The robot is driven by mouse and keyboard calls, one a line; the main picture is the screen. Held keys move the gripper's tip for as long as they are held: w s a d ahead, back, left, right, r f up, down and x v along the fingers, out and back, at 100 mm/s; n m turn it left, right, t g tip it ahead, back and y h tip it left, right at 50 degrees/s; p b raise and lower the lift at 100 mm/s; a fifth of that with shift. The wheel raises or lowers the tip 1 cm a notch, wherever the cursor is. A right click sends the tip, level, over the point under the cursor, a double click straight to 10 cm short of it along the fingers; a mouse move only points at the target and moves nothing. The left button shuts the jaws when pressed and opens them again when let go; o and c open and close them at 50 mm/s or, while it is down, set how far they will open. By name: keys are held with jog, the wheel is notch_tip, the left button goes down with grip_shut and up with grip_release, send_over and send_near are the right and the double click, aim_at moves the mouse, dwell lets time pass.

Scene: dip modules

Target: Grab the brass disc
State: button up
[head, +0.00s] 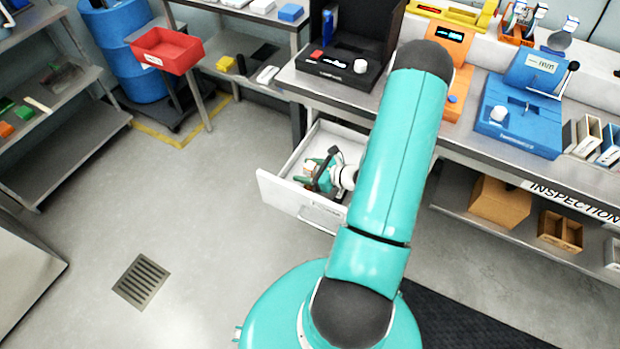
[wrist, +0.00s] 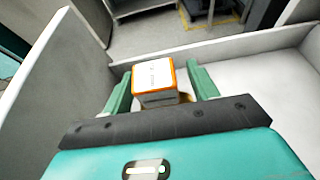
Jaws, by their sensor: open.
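My gripper (wrist: 162,78) is open inside the pulled-out drawer (head: 285,196), its green fingers on either side of a small box with a white top and orange edges (wrist: 154,82). I cannot tell whether the fingers touch the box. A small yellowish bit (wrist: 186,98) shows low beside the box; I cannot tell if it is the brass disc. No clear disc shape shows in either view. In the head view my gripper (head: 318,176) is partly hidden by its own wrist, and my arm covers the drawer's right part.
Pale drawer walls (wrist: 62,68) stand close around my gripper. The workbench above holds a black open case (head: 340,72) and a blue device (head: 520,120). A red bin (head: 167,50) stands at the back left. The floor left of the drawer is clear around a drain grate (head: 141,281).

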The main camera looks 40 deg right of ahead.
jog(key=shift+w+a+f, duration=0.1)
jog(key=shift+w+f, duration=0.05)
jog(key=shift+w, duration=0.15)
jog(key=c, duration=1)
jog(key=shift+s, duration=0.1)
jog(key=shift+c, duration=0.7)
